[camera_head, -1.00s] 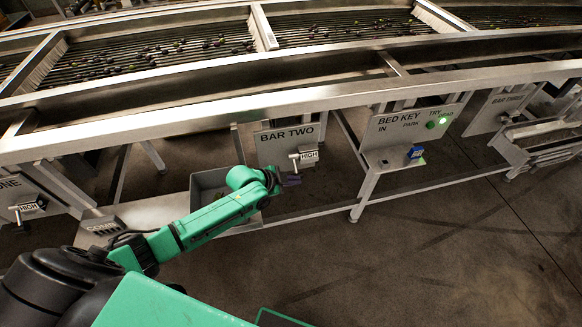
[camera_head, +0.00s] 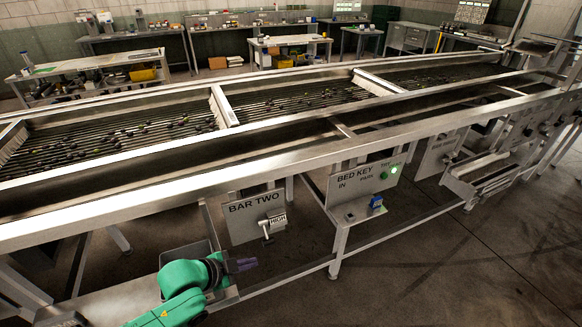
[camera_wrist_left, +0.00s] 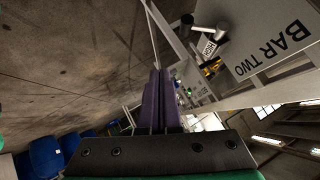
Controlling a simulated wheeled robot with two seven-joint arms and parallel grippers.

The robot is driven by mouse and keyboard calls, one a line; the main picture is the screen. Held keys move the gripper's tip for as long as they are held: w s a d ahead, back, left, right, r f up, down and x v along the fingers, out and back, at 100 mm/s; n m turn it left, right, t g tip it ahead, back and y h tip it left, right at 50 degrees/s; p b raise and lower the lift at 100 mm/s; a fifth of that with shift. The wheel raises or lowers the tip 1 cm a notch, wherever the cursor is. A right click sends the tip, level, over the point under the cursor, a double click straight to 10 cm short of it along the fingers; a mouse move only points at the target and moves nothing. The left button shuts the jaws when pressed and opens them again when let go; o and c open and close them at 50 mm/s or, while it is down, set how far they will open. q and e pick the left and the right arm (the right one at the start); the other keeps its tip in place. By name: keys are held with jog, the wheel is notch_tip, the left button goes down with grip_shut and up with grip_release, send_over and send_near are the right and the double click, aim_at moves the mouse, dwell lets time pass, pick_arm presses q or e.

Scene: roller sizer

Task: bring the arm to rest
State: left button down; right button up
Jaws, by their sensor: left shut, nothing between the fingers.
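My left arm is green and comes in at the lower left of the head view. Its gripper (camera_head: 243,265) has dark purple fingers and is shut and empty, apart from everything around it. In the left wrist view the two fingers (camera_wrist_left: 159,98) lie together. The BAR TWO panel (camera_head: 256,216) with its lever tagged HIGH (camera_head: 277,221) stands just above and beyond the gripper. The panel (camera_wrist_left: 262,52) also shows in the left wrist view, to the right of the fingers. My right gripper is in neither view.
The roller sizer's steel rail (camera_head: 300,153) runs across above the arm. A grey bin (camera_head: 187,254) is behind the arm. The BED KEY panel (camera_head: 366,180), with a green light and a blue block (camera_head: 376,202), is to the right. Open floor (camera_head: 430,265) lies at lower right.

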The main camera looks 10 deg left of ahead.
pick_arm(q)
jog(key=s+a+r+n+g+y, duration=0.1)
jog(key=s+a+n+g+y, duration=0.15)
jog(key=s+n, duration=0.4)
jog(key=s+a+r+n+g+y, duration=0.1)
jog(key=s+a+n+g+y, duration=0.15)
jog(key=s+n, duration=0.4)
jog(key=s+f+m+g, duration=0.1)
jog(key=s+f, duration=0.1)
jog(key=f, duration=1)
jog(key=s+f+m, duration=0.1)
jog(key=s+f, duration=0.1)
jog(key=f, duration=0.9)
jog(key=s+a+f+g, duration=0.1)
jog(key=s+a+f, duration=0.2)
jog(key=s+f, duration=1.2)
jog(key=shift+s+y, duration=0.3)
jog(key=shift+s, duration=0.55)
